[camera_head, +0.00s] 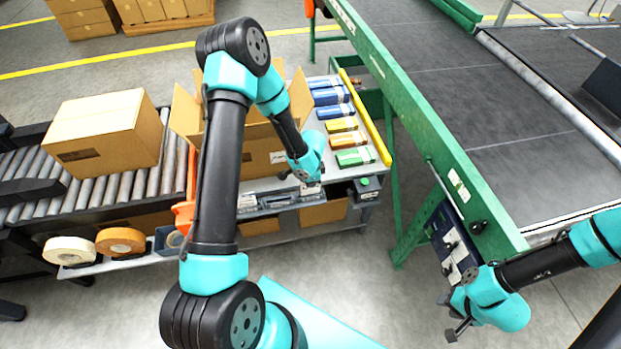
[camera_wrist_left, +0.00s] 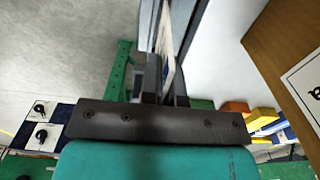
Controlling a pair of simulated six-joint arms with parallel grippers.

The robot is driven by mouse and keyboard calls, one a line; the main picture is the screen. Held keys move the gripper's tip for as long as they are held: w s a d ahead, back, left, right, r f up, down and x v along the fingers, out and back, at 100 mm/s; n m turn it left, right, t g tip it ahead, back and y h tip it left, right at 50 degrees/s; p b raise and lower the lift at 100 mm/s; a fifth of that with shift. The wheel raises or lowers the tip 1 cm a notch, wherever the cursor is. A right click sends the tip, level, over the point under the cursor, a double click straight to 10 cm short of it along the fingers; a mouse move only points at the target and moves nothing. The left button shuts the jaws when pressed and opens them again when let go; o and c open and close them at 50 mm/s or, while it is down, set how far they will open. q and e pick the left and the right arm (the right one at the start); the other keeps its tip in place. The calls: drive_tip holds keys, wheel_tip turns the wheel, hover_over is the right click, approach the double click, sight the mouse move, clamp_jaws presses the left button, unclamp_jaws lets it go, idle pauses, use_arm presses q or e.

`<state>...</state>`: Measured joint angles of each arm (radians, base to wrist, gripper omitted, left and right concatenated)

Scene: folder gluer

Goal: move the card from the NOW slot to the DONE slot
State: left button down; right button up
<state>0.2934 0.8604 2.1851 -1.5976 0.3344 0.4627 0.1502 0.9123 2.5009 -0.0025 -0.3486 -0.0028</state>
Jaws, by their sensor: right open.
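My left gripper (camera_head: 308,184) is low at the bench's front edge, beside a pale card (camera_head: 311,191) in the row of grey holders (camera_head: 278,201) there. In the left wrist view a thin, edge-on card (camera_wrist_left: 164,50) stands between the fingers of this gripper (camera_wrist_left: 163,82); whether they press on it I cannot tell. Another pale card (camera_head: 247,202) shows farther left in the row. The NOW and DONE labels are not readable. My right gripper (camera_head: 452,318) is open and empty, below a dark blue board (camera_head: 441,228) on the green frame.
An open carton (camera_head: 264,150) stands close behind my left gripper. Blue, yellow and green boxes (camera_head: 342,125) lie on the bench to its right. A closed carton (camera_head: 105,128) sits on the rollers. The green conveyor frame (camera_head: 420,115) runs along the right.

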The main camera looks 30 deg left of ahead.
use_arm(q)
drive_tip(key=shift+f, duration=1.25)
drive_tip(key=c, duration=1.3)
unclamp_jaws()
drive_tip(key=shift+o, duration=0.2)
drive_tip(key=shift+r, duration=0.15)
wheel_tip(320, 180, up, 17)
